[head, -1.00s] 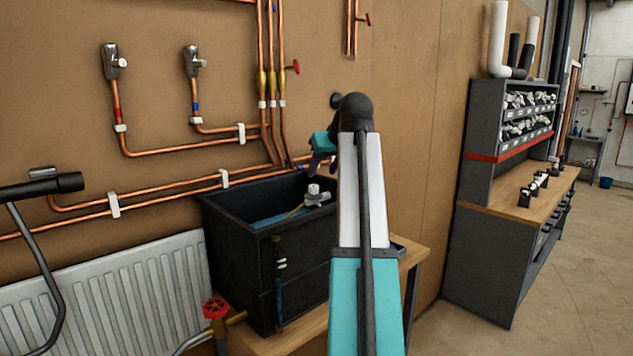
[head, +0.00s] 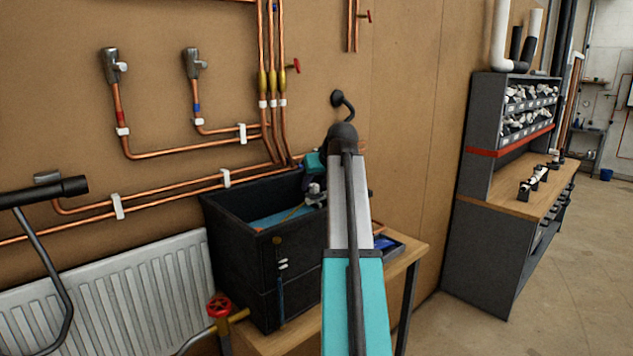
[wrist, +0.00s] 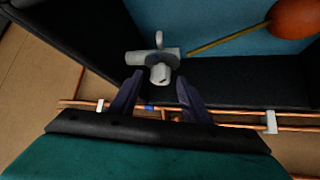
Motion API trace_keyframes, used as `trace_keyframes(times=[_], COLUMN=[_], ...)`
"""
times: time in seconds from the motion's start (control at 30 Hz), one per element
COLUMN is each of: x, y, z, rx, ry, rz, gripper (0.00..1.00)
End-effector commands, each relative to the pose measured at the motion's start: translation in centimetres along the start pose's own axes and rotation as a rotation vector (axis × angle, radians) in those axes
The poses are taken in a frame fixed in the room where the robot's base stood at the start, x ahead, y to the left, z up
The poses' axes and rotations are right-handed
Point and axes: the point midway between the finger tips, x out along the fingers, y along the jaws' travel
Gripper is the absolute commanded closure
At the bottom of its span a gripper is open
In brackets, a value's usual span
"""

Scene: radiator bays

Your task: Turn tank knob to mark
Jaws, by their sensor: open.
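The black tank (head: 240,235) stands on a wooden bench, with blue water inside. A grey valve body (wrist: 140,58) sits at its inner wall, with a pale knob (wrist: 160,73) on it; the valve also shows in the head view (head: 315,194), partly behind my arm. I cannot make out a mark. My gripper (wrist: 160,82) is open, its two dark fingers reaching toward the knob, one tip on each side. I cannot tell whether they touch it. In the head view my arm hides part of the gripper.
A brass rod (wrist: 228,38) runs from the valve to an orange float (wrist: 293,18). Copper pipes (head: 150,188) run along the wall behind the tank. A red-wheeled valve (head: 220,307) and white radiator (head: 110,300) are at the left.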

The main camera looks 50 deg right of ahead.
Motion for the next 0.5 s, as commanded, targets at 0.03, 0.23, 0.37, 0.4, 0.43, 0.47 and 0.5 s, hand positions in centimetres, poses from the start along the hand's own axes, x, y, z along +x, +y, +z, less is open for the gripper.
trace_keyframes(times=[0.03,0.23,0.37,0.4,0.43,0.47,0.5], x=[0.11,0.20,0.18,0.18,0.18,0.17,0.17], y=[0.00,0.03,0.04,0.05,0.05,0.06,0.06], z=[0.00,0.03,0.03,0.03,0.03,0.02,0.02], rx=[0.000,0.000,0.000,0.000,0.001,0.001,0.001], ry=[0.000,0.000,0.000,0.000,0.000,0.000,0.000], rz=[0.000,0.000,0.000,0.000,0.000,0.000,0.000], gripper=[0.57,0.57,0.62,0.68,0.73,0.79,0.85])
